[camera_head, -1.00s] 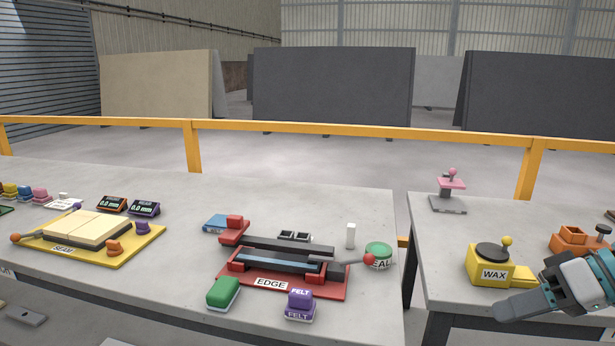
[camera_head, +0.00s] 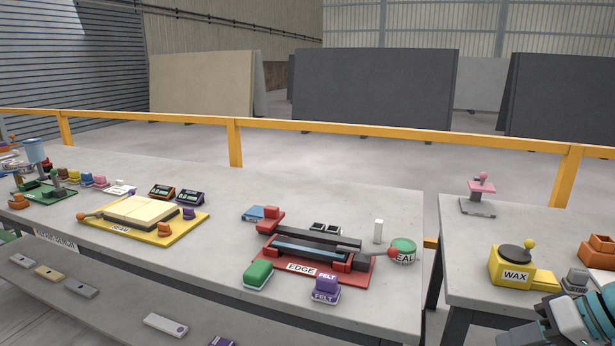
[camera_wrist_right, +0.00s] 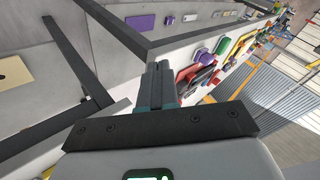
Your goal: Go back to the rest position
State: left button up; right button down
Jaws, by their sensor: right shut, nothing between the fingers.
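My right gripper (camera_head: 528,334) is at the bottom right corner of the head view, in front of the right-hand table and partly cut off by the frame. In the right wrist view its fingers (camera_wrist_right: 158,78) are together with nothing between them. They point toward the gap by the table's dark edge and touch no object that I can see. My left gripper is not in either view.
The main stone table holds the red EDGE fixture (camera_head: 315,262), the yellow SEAM board (camera_head: 143,218) and a green block (camera_head: 258,273). The WAX pot (camera_head: 514,262) stands on the right table, near my right arm. A lower shelf (camera_head: 110,305) runs along the front.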

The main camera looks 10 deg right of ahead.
jog(key=w+a+f+m+g+p, duration=0.1)
jog(key=a+f, duration=0.2)
jog(key=f, duration=0.3)
jog(key=w+a+f+g+h+p, duration=0.1)
jog(key=w+a+f+p, duration=0.15)
jog(key=f, duration=0.45)
jog(key=w+a+f+m+g+p, duration=0.1)
jog(key=a+f+g, duration=0.15)
jog(key=f, duration=0.35)
jog(key=s+a+f+n+p, duration=0.1)
jog(key=s+a+f+p, duration=0.1)
jog(key=s+a+f, duration=0.4)
jog(key=s+a+f+n+g+h+p, duration=0.1)
jog(key=s+a+f+p, duration=0.2)
jog(key=s+a+f, duration=0.4)
jog(key=s+a, duration=0.1)
jog(key=a, duration=0.6)
jog(key=shift+s+f+n+h, duration=0.15)
jog(key=shift+s+n+h, duration=0.1)
jog(key=shift+n+h, duration=0.05)
jog(key=shift+a, duration=0.1)
